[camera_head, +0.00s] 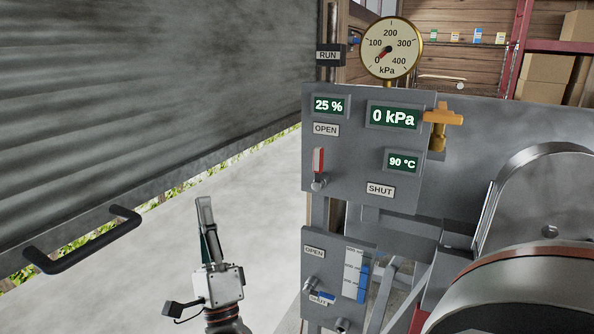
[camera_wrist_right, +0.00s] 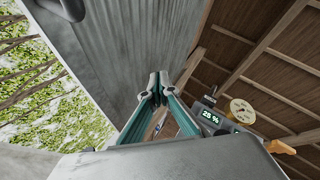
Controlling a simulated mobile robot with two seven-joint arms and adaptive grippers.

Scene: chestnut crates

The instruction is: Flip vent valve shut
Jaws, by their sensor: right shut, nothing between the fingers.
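A grey control panel (camera_head: 345,190) carries a red-and-white lever (camera_head: 318,165) that stands upright under an OPEN label (camera_head: 326,129). A SHUT label (camera_head: 380,190) sits lower right on the same panel. On a lower panel, a blue-handled lever (camera_head: 326,296) lies near a second SHUT label, with another OPEN label (camera_head: 314,252) above. No label reading "vent" is legible. My right gripper (camera_head: 204,203) is shut and empty, pointing up, left of the panel and apart from both levers. Its closed fingers also show in the right wrist view (camera_wrist_right: 158,84). My left gripper is out of view.
A pressure gauge (camera_head: 388,49) reads near zero above displays of 25 %, 0 kPa and 90 °C. An orange-handled brass valve (camera_head: 440,118) sticks out at the panel's right. A round metal drum (camera_head: 530,290) stands right. A black handle (camera_head: 85,240) is on the corrugated shutter at left.

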